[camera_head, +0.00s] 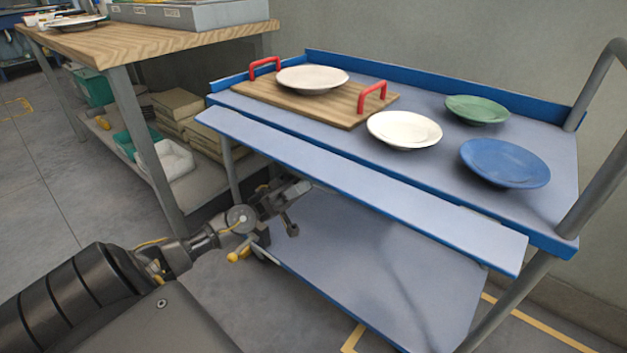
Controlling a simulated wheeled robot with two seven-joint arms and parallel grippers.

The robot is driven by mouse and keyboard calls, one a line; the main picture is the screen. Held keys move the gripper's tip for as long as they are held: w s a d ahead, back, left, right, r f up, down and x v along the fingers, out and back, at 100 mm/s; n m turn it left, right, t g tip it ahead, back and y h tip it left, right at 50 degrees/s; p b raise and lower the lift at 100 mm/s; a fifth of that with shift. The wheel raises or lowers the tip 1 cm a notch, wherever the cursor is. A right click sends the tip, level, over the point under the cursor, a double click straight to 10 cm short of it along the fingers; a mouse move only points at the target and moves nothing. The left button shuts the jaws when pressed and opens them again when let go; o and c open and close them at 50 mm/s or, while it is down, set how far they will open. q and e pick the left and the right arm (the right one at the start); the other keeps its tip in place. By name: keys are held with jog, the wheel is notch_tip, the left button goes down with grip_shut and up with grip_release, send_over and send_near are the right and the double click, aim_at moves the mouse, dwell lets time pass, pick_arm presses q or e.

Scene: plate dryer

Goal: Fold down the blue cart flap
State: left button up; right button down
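The blue cart (410,182) stands at the right, with a top shelf and a lower shelf (390,270). Its flap (350,172) is a long pale panel with a blue edge. It runs along the near side of the top shelf and sticks outward, roughly level with the shelf. My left gripper (297,211) is below the flap, near the cart's left end and above the lower shelf. Its fingers look apart with nothing between them. I cannot tell whether it touches the flap's underside. My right gripper is not in view.
A wooden board with red handles (347,117) holds a white plate (312,78). Another white plate (404,129), a green plate (477,109) and a blue plate (505,162) stand on the top shelf. A wooden workbench (150,45) is at the left. The lower shelf is bare.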

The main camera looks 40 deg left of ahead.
aim_at(314, 169)
pick_arm(q)
jog(key=shift+x, duration=1.45)
jog(key=shift+c, duration=0.2)
grip_shut()
